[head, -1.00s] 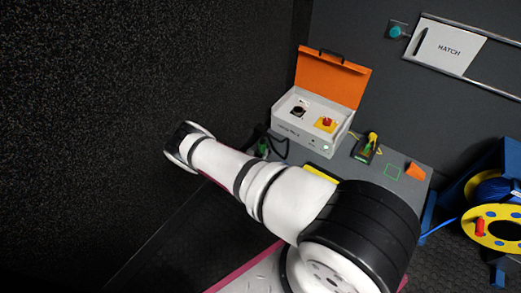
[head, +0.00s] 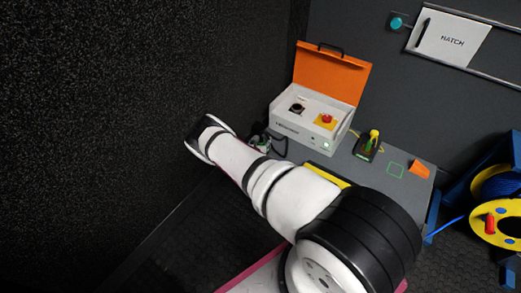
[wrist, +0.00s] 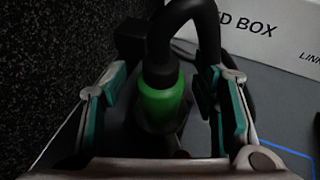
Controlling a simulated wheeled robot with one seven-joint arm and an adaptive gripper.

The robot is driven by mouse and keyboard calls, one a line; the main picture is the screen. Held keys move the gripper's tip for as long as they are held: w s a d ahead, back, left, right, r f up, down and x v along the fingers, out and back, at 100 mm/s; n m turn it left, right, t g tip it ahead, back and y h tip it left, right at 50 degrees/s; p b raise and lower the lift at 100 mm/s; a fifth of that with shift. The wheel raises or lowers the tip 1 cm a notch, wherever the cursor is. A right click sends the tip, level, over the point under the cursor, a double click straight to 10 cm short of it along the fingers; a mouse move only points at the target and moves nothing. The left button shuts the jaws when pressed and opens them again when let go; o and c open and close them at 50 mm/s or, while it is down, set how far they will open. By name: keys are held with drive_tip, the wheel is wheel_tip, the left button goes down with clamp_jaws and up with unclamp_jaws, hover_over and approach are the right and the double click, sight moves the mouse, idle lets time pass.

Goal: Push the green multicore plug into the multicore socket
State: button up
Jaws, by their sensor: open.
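The green multicore plug (wrist: 160,105) has a black top and a thick black cable that arches up from it. In the wrist view it lies between the two teal-padded fingers of my gripper (wrist: 165,108), which are apart, with visible gaps on both sides. In the head view my gripper (head: 262,143) is small and partly hidden behind my arm, beside the left side of the white box, and the plug cannot be made out there. I cannot identify the multicore socket; the plug's lower end is in dark shadow, so I cannot tell whether it is seated.
The white box (head: 300,138) with an open orange lid (head: 331,76) stands close to the right of my gripper. A black-and-yellow handheld device (head: 367,145) and an orange piece (head: 419,169) lie on the grey bench (head: 375,172). A dark wall (head: 90,110) is close on the left.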

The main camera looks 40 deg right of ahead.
clamp_jaws()
drive_tip(key=shift+r, duration=0.2)
